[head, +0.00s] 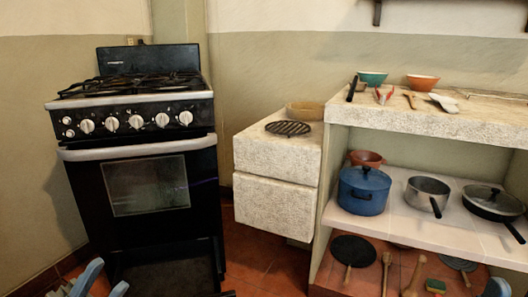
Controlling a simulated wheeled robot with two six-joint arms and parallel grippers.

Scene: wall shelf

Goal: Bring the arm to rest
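My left gripper (103,284) shows at the bottom left edge, in front of the stove. Its two blue-grey fingers stand apart with nothing seen between them; the rest of it is cut off by the frame. A small blue-grey part of my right gripper (497,287) shows at the bottom right edge, in front of the lower shelf. Too little of it is in view to tell its opening.
A black stove (150,140) stands at the left, beside a stone block (275,205) with a round grate (288,128). The stone shelf (430,118) at the right holds bowls and utensils on top.

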